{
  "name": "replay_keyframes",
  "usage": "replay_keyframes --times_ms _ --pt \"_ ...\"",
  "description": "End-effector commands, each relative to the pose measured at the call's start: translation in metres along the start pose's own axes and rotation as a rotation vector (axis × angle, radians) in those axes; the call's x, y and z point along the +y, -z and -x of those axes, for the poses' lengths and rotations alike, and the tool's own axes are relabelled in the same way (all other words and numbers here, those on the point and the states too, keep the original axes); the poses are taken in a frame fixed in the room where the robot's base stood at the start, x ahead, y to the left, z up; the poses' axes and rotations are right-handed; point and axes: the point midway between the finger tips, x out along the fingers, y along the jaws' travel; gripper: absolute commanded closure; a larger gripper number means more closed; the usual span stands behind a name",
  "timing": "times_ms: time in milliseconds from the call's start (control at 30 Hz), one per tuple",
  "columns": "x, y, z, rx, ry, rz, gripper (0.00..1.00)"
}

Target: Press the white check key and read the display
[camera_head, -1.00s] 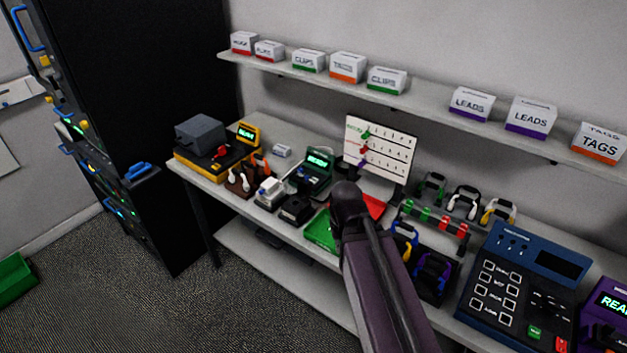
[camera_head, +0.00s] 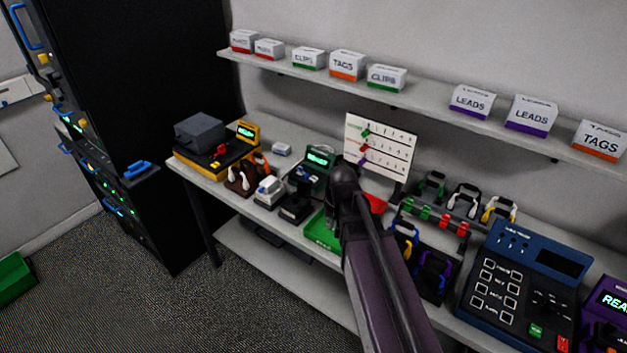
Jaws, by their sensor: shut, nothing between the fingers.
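A small green tester (camera_head: 318,160) with a lit green display stands on the bench, just left of my arm's end; its text is too small to read surely. My gripper (camera_head: 345,172) is the dark end of my arm, over the bench by the green tray; it looks shut and empty, its fingertips hard to make out. A blue console (camera_head: 525,283) at the right has several white-framed keys, a green key, a red key and a dark display (camera_head: 559,263). I cannot tell which key is the white check key. No key is visibly touched.
A green tray (camera_head: 322,234) and a red tray (camera_head: 377,203) lie by my arm. A white board (camera_head: 390,149) stands behind. Cable racks (camera_head: 436,217) stand right of it. A yellow unit (camera_head: 205,160) is at the left end. A purple unit (camera_head: 612,305) shows a lit display.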

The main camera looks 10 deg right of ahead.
Motion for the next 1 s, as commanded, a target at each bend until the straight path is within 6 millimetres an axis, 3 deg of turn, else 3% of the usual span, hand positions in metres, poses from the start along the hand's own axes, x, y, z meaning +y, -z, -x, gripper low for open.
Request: replay_keyframes --times_ms 33,700,833,1000 --pt "-0.002 0.023 -0.005 0.028 0.016 -0.013 1.0" --pt "-0.021 0.252 -0.023 0.421 0.266 -0.257 1.0" --pt "-0.021 0.283 -0.022 0.477 0.305 -0.299 1.0" --pt "-0.02 0.306 -0.02 0.521 0.335 -0.334 1.0"
